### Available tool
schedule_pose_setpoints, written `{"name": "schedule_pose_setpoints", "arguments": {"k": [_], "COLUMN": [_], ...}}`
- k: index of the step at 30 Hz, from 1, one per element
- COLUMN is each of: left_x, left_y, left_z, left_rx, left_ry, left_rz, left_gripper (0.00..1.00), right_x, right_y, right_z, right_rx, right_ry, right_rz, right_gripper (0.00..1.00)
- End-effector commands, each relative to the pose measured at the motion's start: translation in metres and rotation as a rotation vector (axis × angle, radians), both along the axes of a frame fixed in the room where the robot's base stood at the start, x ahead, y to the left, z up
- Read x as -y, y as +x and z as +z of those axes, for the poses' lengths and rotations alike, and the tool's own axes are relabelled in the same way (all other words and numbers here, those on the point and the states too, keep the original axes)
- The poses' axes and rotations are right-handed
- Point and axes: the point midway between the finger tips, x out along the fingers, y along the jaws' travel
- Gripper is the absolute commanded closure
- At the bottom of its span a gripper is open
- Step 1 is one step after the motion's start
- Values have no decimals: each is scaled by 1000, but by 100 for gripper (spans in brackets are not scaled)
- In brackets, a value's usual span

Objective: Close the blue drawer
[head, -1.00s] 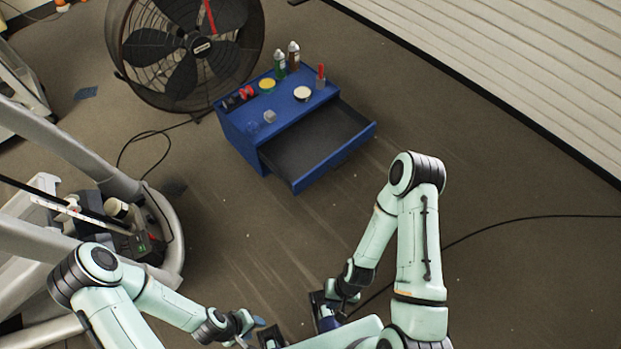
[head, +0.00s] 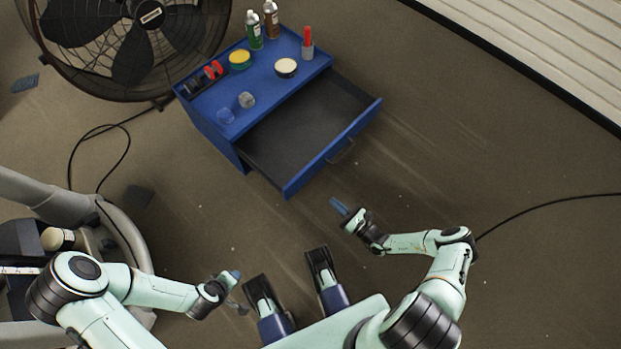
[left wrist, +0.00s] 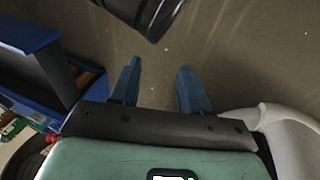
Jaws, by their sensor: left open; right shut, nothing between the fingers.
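The blue drawer (head: 335,146) is pulled out of a low blue cabinet (head: 215,140) standing on the floor. Its dark inside is empty, and a handle (head: 343,151) shows on its front panel. My right gripper (head: 337,204) is shut and empty, just short of the drawer front and apart from it, near the front's lower corner. My left gripper (head: 237,276) is lower left, well away from the drawer. In the left wrist view its two blue fingers (left wrist: 156,85) are apart with only floor between them, and part of the blue cabinet (left wrist: 30,90) shows at the left.
Bottles (head: 263,22), tins (head: 286,67) and small items stand on the cabinet top. A large fan (head: 130,40) is behind it at the left. A grey frame (head: 115,235) stands at left. Cables lie on the floor. Floor right of the drawer is clear.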

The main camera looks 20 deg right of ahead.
Motion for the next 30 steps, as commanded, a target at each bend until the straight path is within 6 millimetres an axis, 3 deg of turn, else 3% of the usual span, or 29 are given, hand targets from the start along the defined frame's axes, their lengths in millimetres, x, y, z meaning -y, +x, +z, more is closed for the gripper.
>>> {"name": "schedule_pose_setpoints", "arguments": {"k": [9,18,24,30], "left_x": [-8,-12,-14,-15], "left_y": [15,-17,-31,-35], "left_z": [-10,-40,-51,-53], "left_rx": [37,-69,-117,-129], "left_ry": [19,14,12,11], "left_rz": [16,19,22,22], "left_gripper": [54,54,54,54], "right_x": [-21,-44,-51,-53], "right_y": [49,104,123,127], "right_z": [0,0,1,2], "right_rx": [3,3,2,1], "right_ry": [2,1,0,0], "right_rz": [2,2,1,1], "right_gripper": [100,100,100,100]}}
